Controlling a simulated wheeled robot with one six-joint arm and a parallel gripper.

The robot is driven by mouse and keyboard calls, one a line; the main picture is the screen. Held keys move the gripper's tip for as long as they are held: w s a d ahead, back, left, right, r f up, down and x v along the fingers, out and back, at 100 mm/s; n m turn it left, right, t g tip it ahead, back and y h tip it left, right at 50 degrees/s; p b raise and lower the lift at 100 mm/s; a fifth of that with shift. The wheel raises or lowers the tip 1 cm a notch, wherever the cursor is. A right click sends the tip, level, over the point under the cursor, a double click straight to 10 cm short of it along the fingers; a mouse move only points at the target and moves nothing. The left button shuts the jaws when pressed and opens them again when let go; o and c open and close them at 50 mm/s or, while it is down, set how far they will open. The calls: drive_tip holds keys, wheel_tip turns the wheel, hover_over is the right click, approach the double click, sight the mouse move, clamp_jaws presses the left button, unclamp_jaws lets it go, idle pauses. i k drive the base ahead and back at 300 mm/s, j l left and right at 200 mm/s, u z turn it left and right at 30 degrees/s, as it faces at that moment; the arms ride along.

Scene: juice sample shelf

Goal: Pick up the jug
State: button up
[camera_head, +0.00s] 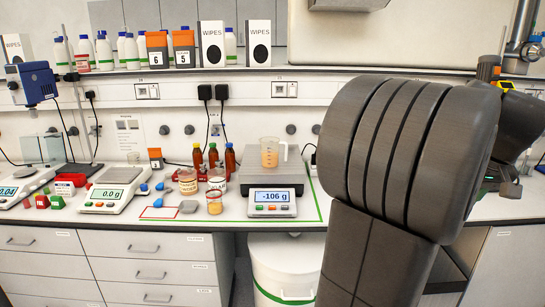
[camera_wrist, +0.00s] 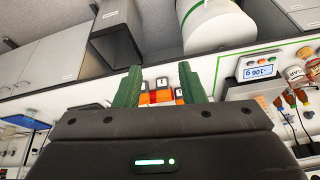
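The jug (camera_head: 270,153) is a clear, handled measuring jug with orange-tan contents. It stands upright on the platform of the large balance (camera_head: 272,196) in the head view, its handle to the right. The balance display reads -106 g. My gripper (camera_wrist: 157,72) shows in the wrist view with two green fingers spread apart and nothing held. Numbered orange-and-grey containers (camera_wrist: 160,92) show beyond the gap between the fingers. My gripper is well to the right of the jug; my arm hides much of that side in the head view. I cannot make out the jug in the wrist view.
Brown bottles (camera_head: 213,156), labelled tubs (camera_head: 188,181) and a small orange-filled cup (camera_head: 214,202) stand left of the large balance. A smaller balance (camera_head: 115,190) is farther left. A shelf of bottles and wipes boxes (camera_head: 258,42) runs above. A white bin (camera_head: 288,262) stands below the bench.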

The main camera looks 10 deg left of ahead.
sight(270, 145)
drive_tip(key=i+j+u, duration=0.45)
drive_tip(key=i+u, duration=0.45)
drive_tip(key=i, duration=0.85)
drive_tip(key=j+u, duration=0.05)
drive_tip(key=j, duration=0.05)
